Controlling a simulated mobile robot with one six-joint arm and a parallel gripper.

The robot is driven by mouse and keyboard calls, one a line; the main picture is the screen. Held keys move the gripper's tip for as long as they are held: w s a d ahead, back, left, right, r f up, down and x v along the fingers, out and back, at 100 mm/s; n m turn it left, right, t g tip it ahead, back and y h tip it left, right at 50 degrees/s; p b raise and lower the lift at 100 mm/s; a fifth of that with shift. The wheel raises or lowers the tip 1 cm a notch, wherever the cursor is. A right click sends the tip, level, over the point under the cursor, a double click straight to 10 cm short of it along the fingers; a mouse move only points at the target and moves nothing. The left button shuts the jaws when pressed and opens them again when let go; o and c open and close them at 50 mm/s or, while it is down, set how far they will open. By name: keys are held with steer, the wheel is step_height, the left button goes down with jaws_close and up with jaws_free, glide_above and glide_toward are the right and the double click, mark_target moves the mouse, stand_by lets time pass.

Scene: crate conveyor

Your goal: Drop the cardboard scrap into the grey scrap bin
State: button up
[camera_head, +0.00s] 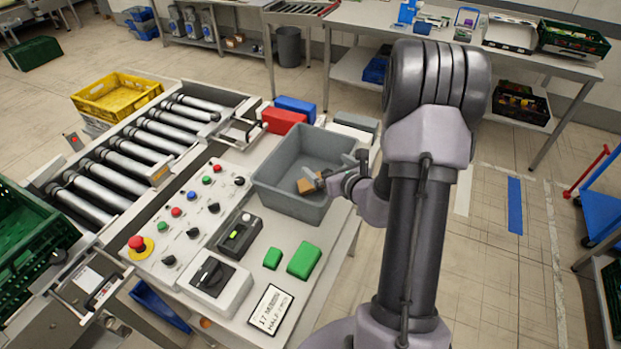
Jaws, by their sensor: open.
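The grey scrap bin (268,196) stands on the table beside the control panel, with its open top facing up. A small brown cardboard scrap (306,186) shows within the bin's outline, near its right side. My gripper (322,181) reaches over the bin's right rim from the right, with its fingers right at the scrap. My gripper is open. I cannot tell whether the scrap rests on the bin floor or still touches a finger. My forearm hides part of the area to the right of the bin.
A control panel (184,222) with buttons and a roller conveyor (130,150) lie left of the bin. Red (284,121) and blue (296,108) blocks are behind it, green blocks (304,260) in front. A yellow crate (116,98) stands at the far left.

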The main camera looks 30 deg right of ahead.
steer(key=v, duration=1)
steer(key=shift+p, duration=0.35)
steer(key=a+r+n+g+y+b, duration=0.25)
steer(key=a+n+y, duration=0.4)
steer(key=a, duration=0.65)
steer(key=a+r+n+g+y+b, duration=0.2)
steer(key=a+n+y+b, duration=0.15)
steer(key=a+n, duration=0.8)
steer(key=s+a+n+g+h+b, duration=0.1)
steer(key=s+a+n+h+b, duration=0.1)
steer(key=s+n, duration=0.5)
steer(key=s+a+f+n+g+h+b, duration=0.1)
steer(key=s+a+n+g+h+b, duration=0.1)
steer(key=s+n+h+b, duration=0.2)
steer(key=s+n, duration=0.3)
steer(key=n, duration=0.1)
steer(key=shift+a, duration=0.25)
